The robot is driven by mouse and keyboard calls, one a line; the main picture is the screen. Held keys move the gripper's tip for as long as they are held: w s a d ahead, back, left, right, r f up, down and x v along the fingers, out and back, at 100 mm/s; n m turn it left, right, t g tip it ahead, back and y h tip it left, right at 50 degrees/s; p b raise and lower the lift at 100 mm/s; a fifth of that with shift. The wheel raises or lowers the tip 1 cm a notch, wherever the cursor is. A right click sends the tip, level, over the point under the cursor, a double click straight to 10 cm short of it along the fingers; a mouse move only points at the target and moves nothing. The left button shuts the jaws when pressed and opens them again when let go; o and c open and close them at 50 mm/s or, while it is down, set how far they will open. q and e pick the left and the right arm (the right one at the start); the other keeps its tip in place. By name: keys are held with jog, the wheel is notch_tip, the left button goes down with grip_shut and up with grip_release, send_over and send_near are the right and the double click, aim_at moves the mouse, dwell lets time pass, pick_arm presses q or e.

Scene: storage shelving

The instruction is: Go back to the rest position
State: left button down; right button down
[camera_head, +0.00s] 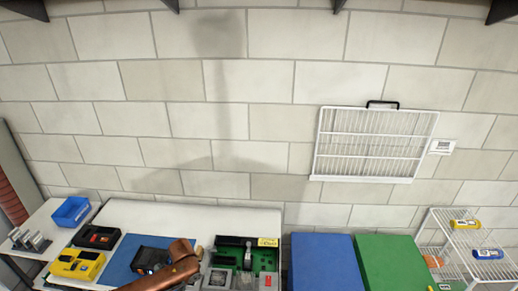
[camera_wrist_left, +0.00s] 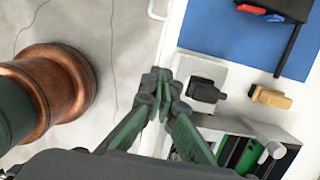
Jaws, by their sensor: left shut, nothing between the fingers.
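My left gripper (camera_wrist_left: 160,95) shows in the left wrist view with its dark green-and-black fingers together and nothing between them. It is over the edge of the white worktable, and its height above the table is unclear. In the head view a copper-coloured link of my arm (camera_head: 170,272) crosses the bottom of the picture in front of the table; the gripper's fingers cannot be made out there. My right gripper is in neither view.
Blue (camera_head: 324,262) and green (camera_head: 391,262) panels and a white wire shelf (camera_head: 461,239) stand to the right.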

pick_arm(q)
jog(key=s+d+f+n+t+h, duration=0.1)
jog(key=s+d+f+n+h, duration=0.4)
jog(key=s+d, duration=0.9)
jog(key=s+a+r+n+t+y, duration=0.2)
jog(key=s+a+n+y, duration=0.2)
jog(key=s+a+n, duration=1.3)
jog(key=s+f+m+g, duration=0.1)
jog(key=s+f+m, duration=0.15)
jog(key=f, duration=1.25)
jog(key=s+f+m, duration=0.1)
jog(key=s+f, duration=0.2)
jog(key=f, duration=1.2)
jog(key=s+f+m+g+h, duration=0.1)
jog(key=s+f, duration=1.5)
jog(key=s, duration=0.3)
jog(key=shift+a+f, duration=0.25)
jog(key=shift+f, duration=0.05)
